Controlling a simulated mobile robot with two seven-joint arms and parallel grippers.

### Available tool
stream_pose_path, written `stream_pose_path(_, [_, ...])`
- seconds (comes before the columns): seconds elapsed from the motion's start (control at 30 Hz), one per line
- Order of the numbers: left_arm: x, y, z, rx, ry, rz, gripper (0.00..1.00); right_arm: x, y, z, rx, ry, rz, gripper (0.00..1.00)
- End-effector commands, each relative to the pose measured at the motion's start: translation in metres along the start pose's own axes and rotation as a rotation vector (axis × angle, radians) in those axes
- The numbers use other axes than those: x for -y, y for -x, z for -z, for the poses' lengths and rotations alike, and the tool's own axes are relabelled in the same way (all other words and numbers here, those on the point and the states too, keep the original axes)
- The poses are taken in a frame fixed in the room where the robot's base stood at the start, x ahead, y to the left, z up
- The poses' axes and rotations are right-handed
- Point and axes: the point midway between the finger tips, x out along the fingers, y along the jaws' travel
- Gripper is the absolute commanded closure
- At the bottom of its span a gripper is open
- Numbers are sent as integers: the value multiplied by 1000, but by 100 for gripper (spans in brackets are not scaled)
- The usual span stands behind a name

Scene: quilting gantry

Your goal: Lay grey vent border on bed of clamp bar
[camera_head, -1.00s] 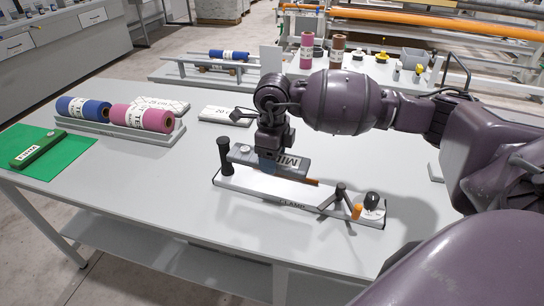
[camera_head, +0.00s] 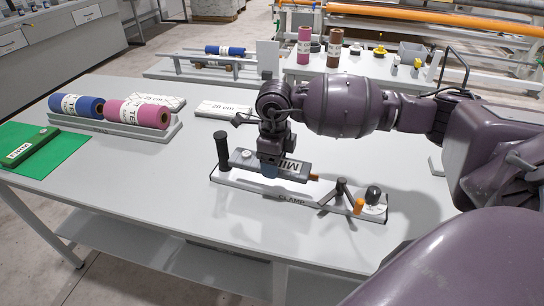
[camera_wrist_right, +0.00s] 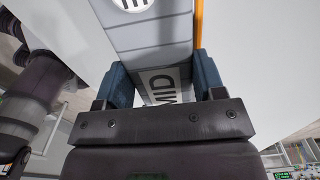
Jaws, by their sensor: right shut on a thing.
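The grey vent border (camera_head: 294,168) is a grey bar with dark lettering on a white label. It is in my right gripper (camera_head: 269,171), whose blue fingers are shut on its sides. The right wrist view shows the border (camera_wrist_right: 150,40) between the fingers (camera_wrist_right: 162,78), with a round white slotted patch at its far end. The clamp bar (camera_head: 282,197) lies below, with a black post at its left end and a lever and black knob at its right. The border is lengthwise over the bed; I cannot tell whether it touches. My left gripper is not in view.
A rack (camera_head: 110,128) with blue and pink rolls stands at the left. A green mat (camera_head: 65,158) with a green block is at the far left. A white 20 cm block (camera_head: 222,108) lies behind the clamp bar. The table front is clear.

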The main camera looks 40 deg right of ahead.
Motion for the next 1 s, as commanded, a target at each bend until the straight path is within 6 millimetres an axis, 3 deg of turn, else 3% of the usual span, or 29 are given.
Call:
stream_pose_path(0.47, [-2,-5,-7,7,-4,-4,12,2,-29,5,-3,0,-2,61])
stream_pose_path(1.0, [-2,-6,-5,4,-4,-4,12,6,-41,23,-1,-1,-1,61])
